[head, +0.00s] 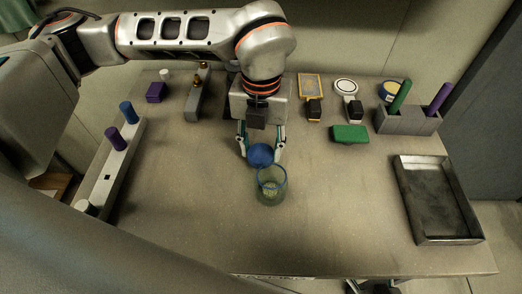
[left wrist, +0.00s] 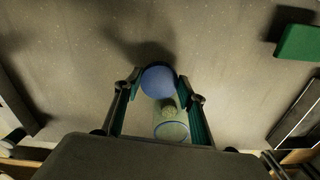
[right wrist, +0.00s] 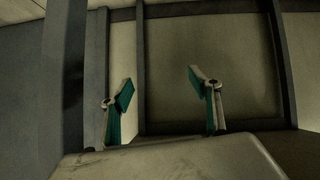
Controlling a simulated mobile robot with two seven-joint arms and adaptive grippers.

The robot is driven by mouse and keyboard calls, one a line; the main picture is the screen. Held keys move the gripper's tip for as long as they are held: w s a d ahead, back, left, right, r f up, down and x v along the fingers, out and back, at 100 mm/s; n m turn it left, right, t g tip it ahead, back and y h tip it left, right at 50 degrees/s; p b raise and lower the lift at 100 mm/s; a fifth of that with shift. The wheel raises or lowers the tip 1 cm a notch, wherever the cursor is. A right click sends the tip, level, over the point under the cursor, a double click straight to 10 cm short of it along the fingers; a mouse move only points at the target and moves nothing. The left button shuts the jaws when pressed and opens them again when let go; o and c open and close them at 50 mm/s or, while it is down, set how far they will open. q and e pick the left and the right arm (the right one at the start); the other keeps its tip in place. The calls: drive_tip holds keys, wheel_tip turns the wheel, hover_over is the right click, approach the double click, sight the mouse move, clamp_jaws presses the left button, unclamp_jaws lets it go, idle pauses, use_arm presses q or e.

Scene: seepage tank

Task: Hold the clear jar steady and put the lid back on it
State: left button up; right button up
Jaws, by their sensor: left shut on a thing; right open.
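The clear jar (head: 271,190) stands upright on the table near its middle, with a blue rim and pale grainy contents. It also shows in the left wrist view (left wrist: 171,133). The round blue lid (head: 260,154) is between the fingers of my left gripper (head: 261,157), which is shut on it. In the left wrist view the lid (left wrist: 158,82) sits between both fingertips, beside the jar and off its mouth. In the head view the lid is just behind the jar rim; its exact height is hard to tell. My right gripper (right wrist: 157,92) is open and empty, facing a wall.
A metal tray (head: 476,238) lies at the right. A grey holder (head: 408,126) with green and purple sticks and a green block (head: 350,133) stand at the back right. A long rack (head: 112,172) with pegs is at the left. The table around the jar is clear.

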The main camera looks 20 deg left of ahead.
sight(261, 151)
use_arm(q)
wheel_tip(261, 151, up, 18)
drive_tip(key=shift+p, duration=0.55)
drive_tip(key=shift+c, duration=0.2)
